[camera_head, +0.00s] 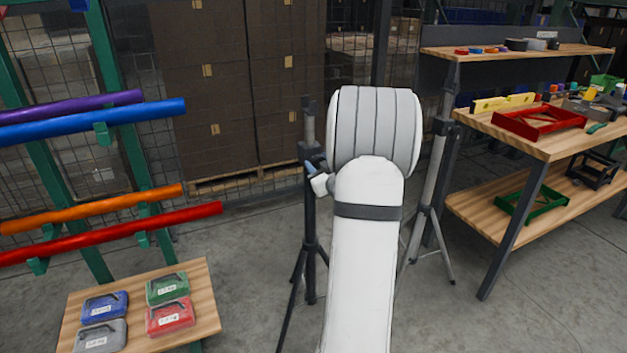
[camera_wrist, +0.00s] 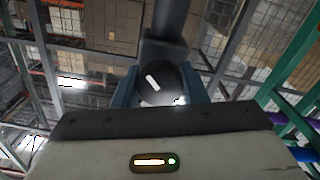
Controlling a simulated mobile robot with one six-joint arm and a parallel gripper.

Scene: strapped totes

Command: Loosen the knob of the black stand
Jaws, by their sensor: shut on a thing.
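The black stand (camera_head: 310,230) is a dark upright post on splayed legs, left of my arm in the head view. In the wrist view its round black knob (camera_wrist: 158,84), with a white mark, sits between the two blue fingers of my gripper (camera_wrist: 168,92). The fingers are shut on the knob from both sides. The black post (camera_wrist: 172,22) rises behind the knob. In the head view my white arm hides most of my gripper (camera_head: 312,172), and the knob cannot be made out there.
A grey stand (camera_head: 432,180) is just right of my arm. A workbench (camera_head: 540,135) with trays and tools is at the right. A rack with coloured tubes (camera_head: 110,240) and a small table (camera_head: 210,300) with several cases are at the left. Stacked boxes (camera_head: 230,80) stand behind mesh.

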